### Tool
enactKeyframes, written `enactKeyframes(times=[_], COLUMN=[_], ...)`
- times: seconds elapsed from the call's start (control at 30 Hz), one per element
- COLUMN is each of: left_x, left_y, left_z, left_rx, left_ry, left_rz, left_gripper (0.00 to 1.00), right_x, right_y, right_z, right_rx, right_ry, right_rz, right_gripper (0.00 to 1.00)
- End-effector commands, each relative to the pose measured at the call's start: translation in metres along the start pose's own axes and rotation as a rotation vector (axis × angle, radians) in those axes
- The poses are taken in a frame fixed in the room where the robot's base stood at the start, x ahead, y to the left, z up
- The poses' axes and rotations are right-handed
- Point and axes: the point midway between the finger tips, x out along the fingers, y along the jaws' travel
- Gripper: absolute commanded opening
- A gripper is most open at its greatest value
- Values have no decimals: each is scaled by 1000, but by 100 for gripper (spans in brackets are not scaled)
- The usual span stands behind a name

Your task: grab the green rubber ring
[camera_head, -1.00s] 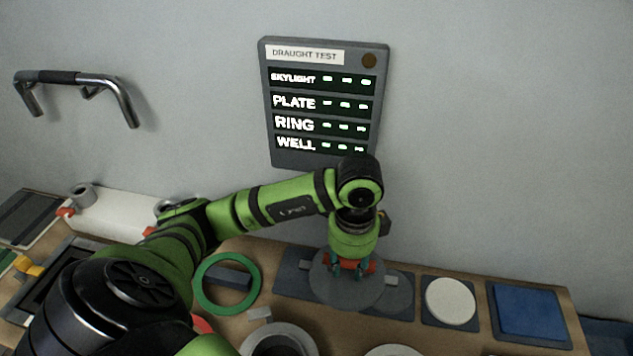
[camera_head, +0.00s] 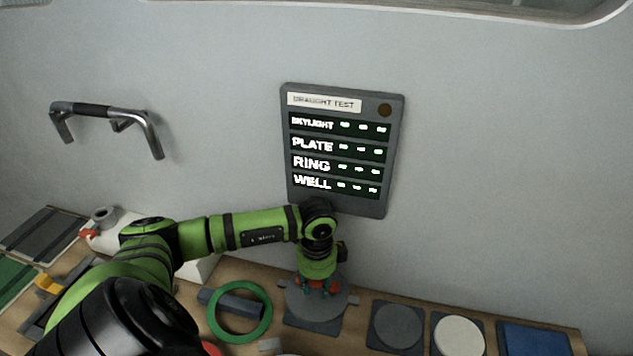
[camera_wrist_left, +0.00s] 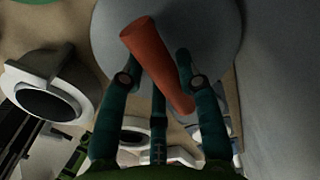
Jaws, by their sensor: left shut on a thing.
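The green ring (camera_head: 238,312) lies on the bench top, left of my left gripper, with a dark grey bar within its outline. Nothing holds it. My left gripper (camera_head: 317,287) points down and is shut on the red-orange handle of a grey disc (camera_head: 317,304). The wrist view shows that handle (camera_wrist_left: 157,62) between the fingers (camera_wrist_left: 160,95), with the grey disc (camera_wrist_left: 225,30) behind it. I cannot tell whether the disc touches the surface beneath. A bit of green (camera_wrist_left: 35,2) shows at that view's top left edge. My right gripper is not in view.
To the right are a dark grey round piece (camera_head: 397,325), a white disc (camera_head: 459,336) and a blue square (camera_head: 535,339). A wall panel (camera_head: 340,150) reading "DRAUGHT TEST" hangs behind my arm. A handrail (camera_head: 107,112) is at the upper left.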

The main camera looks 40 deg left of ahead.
Motion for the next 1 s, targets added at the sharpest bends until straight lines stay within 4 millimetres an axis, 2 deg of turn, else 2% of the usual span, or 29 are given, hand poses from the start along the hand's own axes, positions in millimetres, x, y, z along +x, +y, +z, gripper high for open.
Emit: enactKeyframes(times=[0.3,0.73,0.77,0.8,1.0], left_x=[32,42,41,41,41], left_y=[0,0,0,0,0], left_z=[0,0,0,0,0], left_rx=[-1,0,1,1,0], left_ry=[1,1,0,0,0], left_rz=[2,0,1,1,1], left_gripper=[0,0,45,57,57], right_x=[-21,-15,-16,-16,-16], right_y=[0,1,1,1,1], right_z=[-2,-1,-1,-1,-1], right_rx=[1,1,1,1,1], right_ry=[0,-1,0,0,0], right_rz=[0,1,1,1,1], right_gripper=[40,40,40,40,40])
